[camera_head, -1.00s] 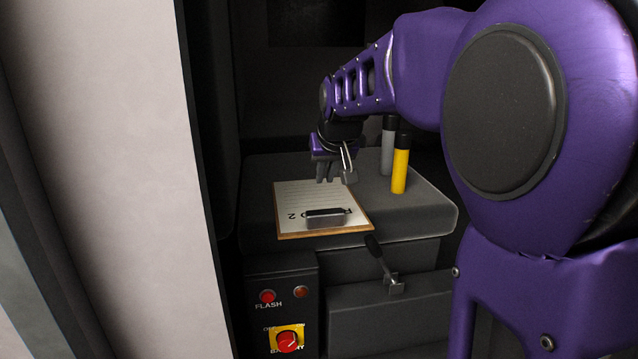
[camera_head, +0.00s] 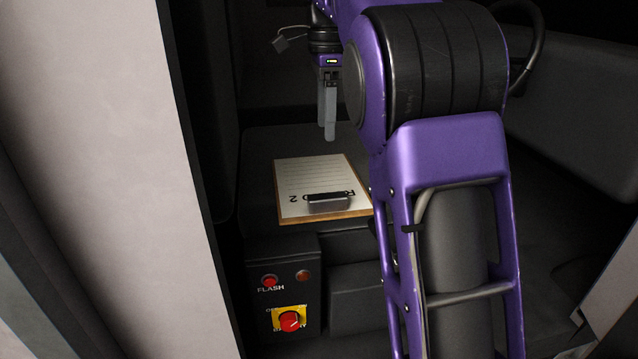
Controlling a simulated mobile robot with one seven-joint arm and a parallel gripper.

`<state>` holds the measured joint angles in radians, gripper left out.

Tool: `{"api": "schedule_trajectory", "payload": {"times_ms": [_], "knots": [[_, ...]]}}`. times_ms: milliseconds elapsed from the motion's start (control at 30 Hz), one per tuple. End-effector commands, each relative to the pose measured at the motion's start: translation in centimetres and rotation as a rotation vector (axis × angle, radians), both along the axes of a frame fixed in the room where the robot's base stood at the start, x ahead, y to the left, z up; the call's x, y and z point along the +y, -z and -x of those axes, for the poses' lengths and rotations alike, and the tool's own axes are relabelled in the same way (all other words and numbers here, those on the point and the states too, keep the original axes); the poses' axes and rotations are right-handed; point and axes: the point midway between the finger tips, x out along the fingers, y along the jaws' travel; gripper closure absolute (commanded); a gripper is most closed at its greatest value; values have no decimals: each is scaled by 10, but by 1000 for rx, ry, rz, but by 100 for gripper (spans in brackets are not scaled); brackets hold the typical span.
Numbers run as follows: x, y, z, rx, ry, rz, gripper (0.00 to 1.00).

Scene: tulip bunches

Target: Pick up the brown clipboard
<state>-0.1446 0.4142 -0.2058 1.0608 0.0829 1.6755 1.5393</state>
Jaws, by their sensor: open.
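The brown clipboard (camera_head: 296,217) lies flat on the dark padded surface, with a lined white sheet on it and a dark metal clip (camera_head: 328,201) at its near edge. Its right edge runs up to my purple arm. My gripper (camera_head: 328,137) points down above and behind the far edge of the clipboard, apart from it. Its grey fingers look close together from this side, and nothing shows between them.
The dark surface (camera_head: 258,160) is clear to the left of the clipboard. Below it is a panel with a red FLASH button (camera_head: 269,281) and a red knob on a yellow plate (camera_head: 290,320). A pale wall (camera_head: 110,150) stands at left. My arm covers much of the right.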

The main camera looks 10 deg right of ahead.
Motion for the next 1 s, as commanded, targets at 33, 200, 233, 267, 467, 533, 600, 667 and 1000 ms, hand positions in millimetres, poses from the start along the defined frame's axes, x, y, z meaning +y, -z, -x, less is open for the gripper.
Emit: {"api": "schedule_trajectory", "payload": {"times_ms": [33, 200, 233, 267, 467, 533, 600, 667, 1000], "knots": [[0, 12, 1, 3, 1, 0, 28], [0, 50, 1, 2, -1, 0, 28], [0, 56, 1, 3, -1, 0, 28], [0, 63, 1, 2, -2, 0, 28], [0, 100, 1, 1, -3, 0, 28], [0, 108, 0, 0, -3, 0, 28], [0, 113, 0, -1, -3, 0, 28], [0, 115, 0, -2, -3, 0, 28], [-6, 153, 1, 1, -3, 0, 28]]}}
